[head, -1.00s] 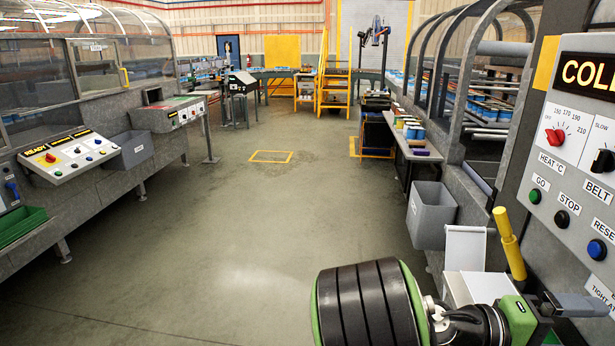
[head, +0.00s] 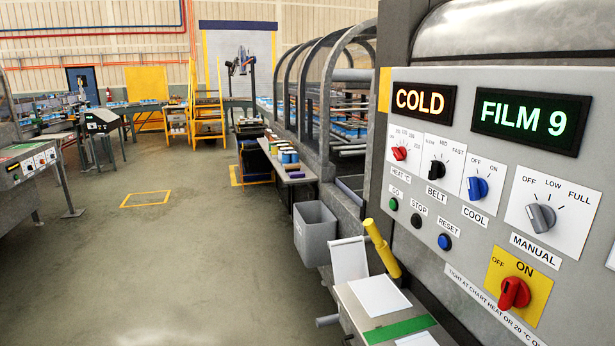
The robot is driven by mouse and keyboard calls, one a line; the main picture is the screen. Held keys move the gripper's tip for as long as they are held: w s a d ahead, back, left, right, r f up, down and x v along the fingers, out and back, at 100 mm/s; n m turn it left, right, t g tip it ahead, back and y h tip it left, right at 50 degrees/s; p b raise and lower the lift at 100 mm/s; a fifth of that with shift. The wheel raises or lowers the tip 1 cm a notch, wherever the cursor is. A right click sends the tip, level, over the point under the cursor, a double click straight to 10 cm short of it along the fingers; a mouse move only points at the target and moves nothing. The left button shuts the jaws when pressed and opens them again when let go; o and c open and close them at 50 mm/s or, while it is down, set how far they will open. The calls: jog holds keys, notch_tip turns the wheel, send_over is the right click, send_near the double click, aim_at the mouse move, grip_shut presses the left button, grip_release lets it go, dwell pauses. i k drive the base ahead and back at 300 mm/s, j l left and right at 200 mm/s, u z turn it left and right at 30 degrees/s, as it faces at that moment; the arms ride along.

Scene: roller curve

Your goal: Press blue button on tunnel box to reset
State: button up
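The tunnel box's control panel (head: 470,225) fills the right side of the head view. Its blue button (head: 445,242) sits under the RESET label, right of a black STOP button (head: 416,220) and a green GO button (head: 393,204). The displays above read COLD (head: 419,100) and FILM 9 (head: 522,118). A blue COOL knob (head: 477,188) is on the upper row. A red knob (head: 514,293) on a yellow plate is at the lower right. My gripper is not in view.
A yellow post (head: 381,250) leans beside the panel, above a small shelf (head: 385,310) with papers and a green strip. A grey bin (head: 315,235) stands beyond, near a side table (head: 285,165) with coloured jars. The floor at left is open.

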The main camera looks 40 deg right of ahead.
aim_at(443, 242)
jog(key=z, duration=2.35)
